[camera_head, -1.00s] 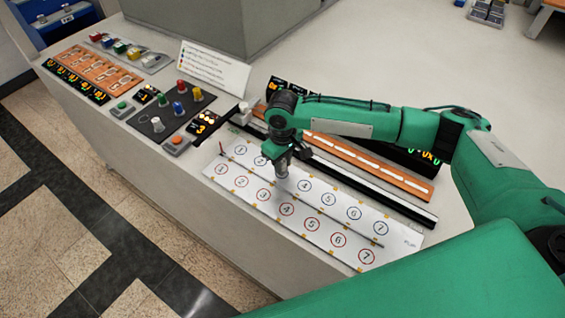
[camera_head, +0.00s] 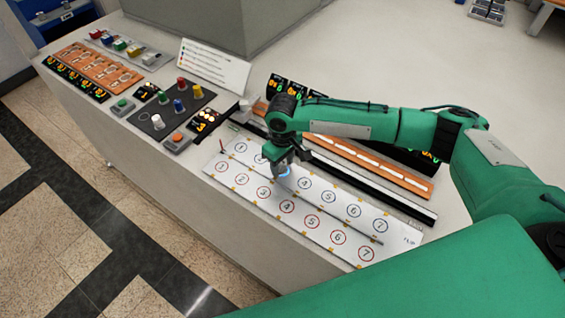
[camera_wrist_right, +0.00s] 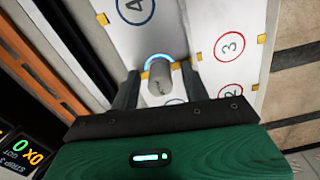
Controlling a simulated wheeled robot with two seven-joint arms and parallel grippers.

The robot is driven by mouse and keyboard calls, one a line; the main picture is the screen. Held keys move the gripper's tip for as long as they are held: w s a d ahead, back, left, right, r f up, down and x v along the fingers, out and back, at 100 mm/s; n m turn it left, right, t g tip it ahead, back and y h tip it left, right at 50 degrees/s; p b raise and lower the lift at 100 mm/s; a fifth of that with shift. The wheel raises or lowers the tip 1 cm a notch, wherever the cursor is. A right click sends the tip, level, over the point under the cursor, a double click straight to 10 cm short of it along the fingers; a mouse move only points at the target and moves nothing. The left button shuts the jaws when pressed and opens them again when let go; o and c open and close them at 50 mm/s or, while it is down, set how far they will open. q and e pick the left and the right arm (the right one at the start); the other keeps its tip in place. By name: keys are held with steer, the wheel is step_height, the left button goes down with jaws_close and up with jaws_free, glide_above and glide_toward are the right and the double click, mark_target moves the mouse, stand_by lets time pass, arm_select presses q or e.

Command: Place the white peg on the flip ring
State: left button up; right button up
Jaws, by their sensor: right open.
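The white peg (camera_wrist_right: 161,82) stands between the open fingers of my right gripper in the right wrist view, with a visible gap on each side. The flip ring (camera_wrist_right: 158,57) glows blue around the far side of the peg's end, on the white board. The peg is mostly hidden in the head view. My left gripper is not in view.
The white board (camera_head: 396,237) has two rows of numbered circles. Behind it run a black rail (camera_head: 400,205) and an orange strip (camera_head: 405,182). A panel with coloured knobs (camera_head: 178,107) and a white sign (camera_head: 213,65) stand to the left.

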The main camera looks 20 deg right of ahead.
step_height(320, 180, up, 12)
steer(key=b, duration=0.3)
stand_by(0.5)
